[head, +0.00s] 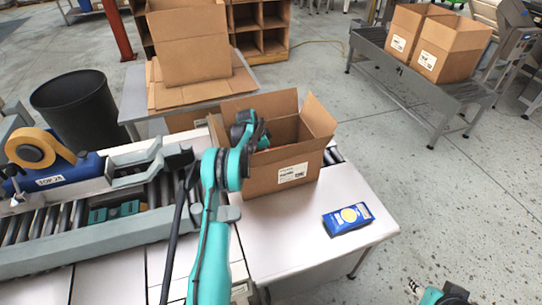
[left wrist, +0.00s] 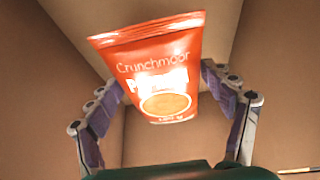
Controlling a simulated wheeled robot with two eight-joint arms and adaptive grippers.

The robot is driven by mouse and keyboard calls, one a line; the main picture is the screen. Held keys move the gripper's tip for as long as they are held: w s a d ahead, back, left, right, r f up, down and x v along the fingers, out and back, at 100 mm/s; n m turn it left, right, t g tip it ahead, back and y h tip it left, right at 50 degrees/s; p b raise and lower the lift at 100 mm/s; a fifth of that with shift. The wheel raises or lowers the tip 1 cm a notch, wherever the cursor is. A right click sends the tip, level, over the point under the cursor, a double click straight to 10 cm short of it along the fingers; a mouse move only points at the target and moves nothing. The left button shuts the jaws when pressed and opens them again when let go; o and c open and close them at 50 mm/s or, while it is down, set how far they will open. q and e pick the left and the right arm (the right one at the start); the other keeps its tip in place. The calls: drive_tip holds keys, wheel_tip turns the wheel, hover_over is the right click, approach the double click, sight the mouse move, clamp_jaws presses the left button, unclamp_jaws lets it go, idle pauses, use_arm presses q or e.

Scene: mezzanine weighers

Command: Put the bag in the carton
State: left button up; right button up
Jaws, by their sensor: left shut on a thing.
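The open carton (head: 288,178) stands upright on the white table, its flaps raised and a white label on its front. My left arm reaches over its near left side, and the left gripper's fingers are hidden in the head view. In the left wrist view, my left gripper (left wrist: 163,88) is shut on the orange-red bag (left wrist: 160,65), with a finger on each side. Brown cardboard walls surround the bag there. I cannot tell whether the bag touches the carton's floor. My right gripper (head: 445,293) is at the bottom right edge, partly cut off, its opening unclear.
A roller conveyor (head: 75,215) and a tape dispenser (head: 40,150) are at the left. A black bin (head: 78,108) stands behind. More cartons (head: 437,45) sit on a bench at the back right.

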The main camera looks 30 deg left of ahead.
use_arm(q)
drive_tip(key=shift+f, duration=0.4)
drive_tip(key=o, duration=1.3)
